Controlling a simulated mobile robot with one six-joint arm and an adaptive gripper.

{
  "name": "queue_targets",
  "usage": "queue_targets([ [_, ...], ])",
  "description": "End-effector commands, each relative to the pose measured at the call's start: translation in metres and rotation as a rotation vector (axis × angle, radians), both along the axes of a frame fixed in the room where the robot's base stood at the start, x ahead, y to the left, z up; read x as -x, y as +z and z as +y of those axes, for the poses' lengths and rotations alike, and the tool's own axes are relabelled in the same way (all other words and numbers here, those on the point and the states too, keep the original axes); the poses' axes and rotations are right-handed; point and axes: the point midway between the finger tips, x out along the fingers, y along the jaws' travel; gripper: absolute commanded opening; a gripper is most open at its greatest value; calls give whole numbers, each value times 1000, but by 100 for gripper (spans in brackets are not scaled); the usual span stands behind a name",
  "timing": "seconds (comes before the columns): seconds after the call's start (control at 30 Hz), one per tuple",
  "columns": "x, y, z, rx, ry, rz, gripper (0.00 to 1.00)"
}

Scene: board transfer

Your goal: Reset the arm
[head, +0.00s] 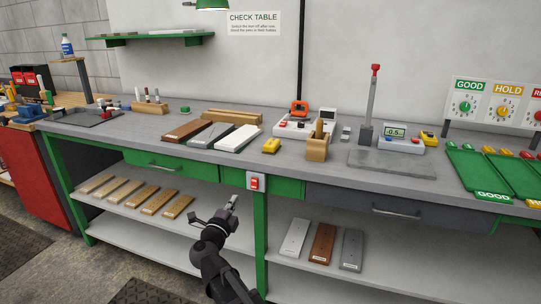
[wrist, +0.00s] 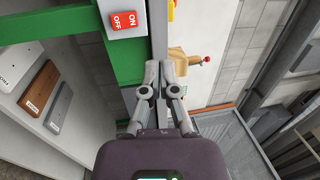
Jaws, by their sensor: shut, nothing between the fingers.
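My gripper (head: 232,203) shows in the head view in front of the bench, just left of the green leg below the red switch. It is shut and empty. In the wrist view its two fingers (wrist: 158,75) meet close together at the middle. My arm reaches up from the bottom of the head view and the gripper points up toward the bench front. It appears apart from the bench.
The bench top (head: 330,165) bears boards, a tester and green trays (head: 483,170). A red switch (head: 255,183) sits on the front, also in the wrist view (wrist: 124,22). The lower shelf (head: 210,205) holds several boards.

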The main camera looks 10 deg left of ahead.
Motion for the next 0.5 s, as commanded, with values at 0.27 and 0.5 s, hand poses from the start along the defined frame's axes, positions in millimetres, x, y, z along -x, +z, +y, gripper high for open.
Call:
queue_targets([
  [0.27, -20, 8, -6, 148, 153, -28, 0],
  [0.5, -35, 3, -12, 355, 337, -18, 0],
])
